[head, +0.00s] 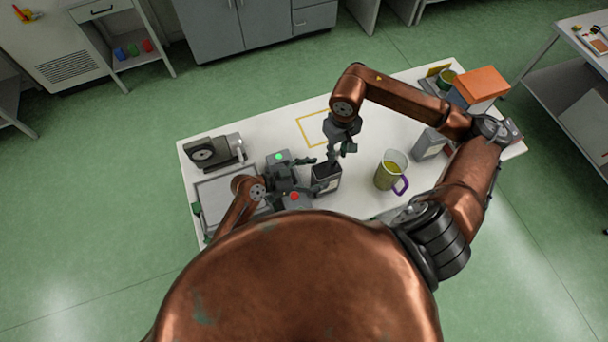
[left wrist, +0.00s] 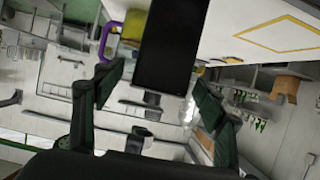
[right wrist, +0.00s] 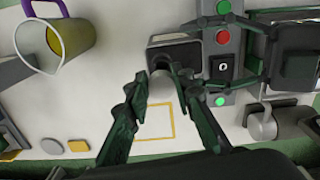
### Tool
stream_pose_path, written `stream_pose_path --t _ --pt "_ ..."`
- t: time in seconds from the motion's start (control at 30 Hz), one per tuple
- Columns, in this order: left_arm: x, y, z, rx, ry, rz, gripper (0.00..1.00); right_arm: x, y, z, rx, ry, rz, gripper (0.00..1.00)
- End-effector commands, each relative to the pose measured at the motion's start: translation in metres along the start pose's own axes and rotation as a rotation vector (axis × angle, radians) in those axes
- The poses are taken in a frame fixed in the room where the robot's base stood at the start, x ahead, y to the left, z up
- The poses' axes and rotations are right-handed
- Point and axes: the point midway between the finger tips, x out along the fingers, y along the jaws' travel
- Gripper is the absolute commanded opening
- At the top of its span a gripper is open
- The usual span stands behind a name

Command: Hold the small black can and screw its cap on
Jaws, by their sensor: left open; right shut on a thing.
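The small black can (head: 327,178) stands upright on the white table, beside the button box. It also shows in the right wrist view (right wrist: 178,48), and it fills the top middle of the left wrist view (left wrist: 175,42). My left gripper (head: 309,174) is open, its fingers (left wrist: 158,90) spread on either side of the can with a gap to it. My right gripper (head: 337,158) points down over the can's top. Its fingertips (right wrist: 163,74) are shut on a small grey piece (right wrist: 162,88), seemingly the cap, which the fingers mostly hide.
A button box (right wrist: 222,65) with red and green buttons lies under my left gripper. A grey machine (head: 213,150) is at left. A yellow outlined square (head: 313,115) is clear.

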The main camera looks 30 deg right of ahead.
Motion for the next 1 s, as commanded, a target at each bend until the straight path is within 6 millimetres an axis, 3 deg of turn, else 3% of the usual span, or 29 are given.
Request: stream_pose_path --t 0.1,0.3,0.7,1.0 --pt "0.020 0.001 -0.001 -0.001 -0.001 0.002 0.65 0.000 0.000 0.000 0.000 0.000 0.000 0.05" --pt "0.040 0.000 0.000 0.000 -0.001 0.000 0.65 0.000 0.000 0.000 0.000 0.000 0.000 0.05" --pt "0.046 0.000 0.000 0.001 -0.002 0.000 0.65 0.000 0.000 0.000 0.000 0.000 0.000 0.05" --pt "0.046 0.000 0.001 0.000 -0.002 0.000 0.44 0.000 0.000 0.000 0.000 0.000 0.000 0.05"
